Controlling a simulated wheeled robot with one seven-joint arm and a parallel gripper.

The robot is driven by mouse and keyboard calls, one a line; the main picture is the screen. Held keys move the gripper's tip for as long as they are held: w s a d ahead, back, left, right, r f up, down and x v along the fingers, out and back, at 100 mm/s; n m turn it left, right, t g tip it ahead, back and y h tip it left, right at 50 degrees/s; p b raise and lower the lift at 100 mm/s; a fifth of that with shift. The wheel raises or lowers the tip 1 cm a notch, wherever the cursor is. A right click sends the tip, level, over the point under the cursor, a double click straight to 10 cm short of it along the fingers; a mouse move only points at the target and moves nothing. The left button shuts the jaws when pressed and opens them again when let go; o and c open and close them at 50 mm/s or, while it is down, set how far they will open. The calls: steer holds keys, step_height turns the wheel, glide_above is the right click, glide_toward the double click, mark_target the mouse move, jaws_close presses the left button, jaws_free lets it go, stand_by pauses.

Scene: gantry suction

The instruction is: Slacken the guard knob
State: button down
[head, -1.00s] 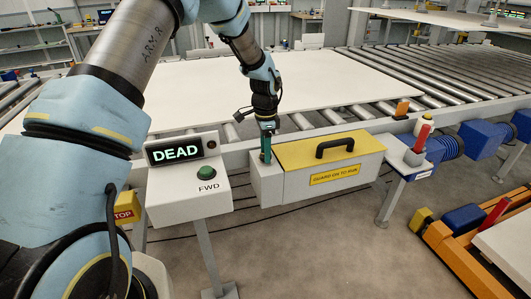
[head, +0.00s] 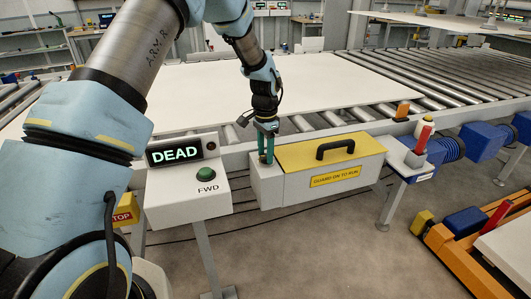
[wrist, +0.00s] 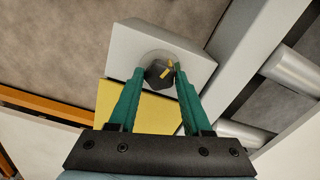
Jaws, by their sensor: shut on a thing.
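The guard knob (wrist: 157,75) is a dark, faceted knob with a yellow mark, on a round plate on top of a light grey block (wrist: 128,45). My gripper (wrist: 158,70) has its two green fingers either side of the knob and is shut on it. In the head view my gripper (head: 266,161) points down onto the grey block (head: 266,188) at the left end of the guard. The guard (head: 335,178) is a pale box with a yellow lid (head: 290,155), a black handle (head: 343,145) and a "GUARD ON TO RUN" label. The knob itself is hidden there.
A control box (head: 187,207) with a "DEAD" display (head: 174,152) and green FWD button (head: 206,174) stands left of the guard. A roller conveyor with a large white sheet (head: 350,88) lies behind. A red-handled post (head: 420,145) stands right.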

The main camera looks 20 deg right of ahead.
mark_target(265, 155)
steer(key=shift+c, duration=1.7)
jaws_free()
steer(key=shift+r, duration=0.1)
step_height(265, 155, up, 11)
steer(key=b, duration=0.2)
steer(key=shift+f, duration=0.2)
